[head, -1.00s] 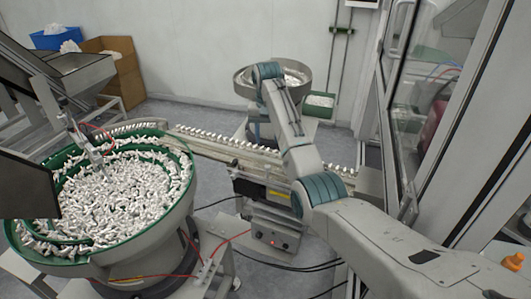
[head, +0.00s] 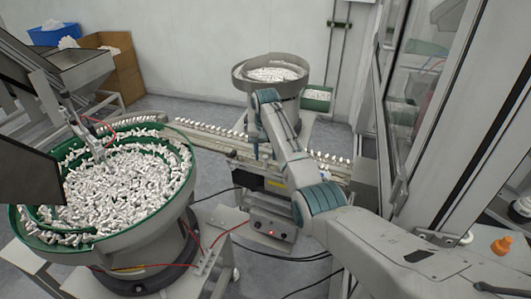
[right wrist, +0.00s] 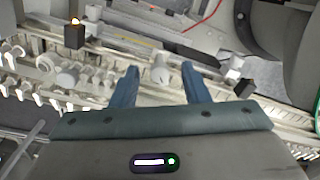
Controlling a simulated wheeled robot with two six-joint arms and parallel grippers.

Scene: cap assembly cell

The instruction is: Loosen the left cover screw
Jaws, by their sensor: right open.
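My right gripper (head: 257,150) hangs over the conveyor track in the head view, partly hidden behind its own arm. In the right wrist view the two blue fingers of the right gripper (right wrist: 160,69) are spread apart. A pale round screw knob (right wrist: 161,73) shows in the gap between the fingertips, with space on both sides; I cannot tell how close it is in depth. A second pale knob (right wrist: 68,76) lies to the left of the fingers. I cannot make out the screws in the head view. My left gripper is not in view.
A large green-rimmed bowl (head: 172,222) full of white caps stands at left. The track (head: 205,136) carries white pieces. A smaller round feeder (head: 270,86) stands behind. A glass-panelled enclosure (head: 425,110) stands at right. Dark blocks (right wrist: 74,36) flank the track.

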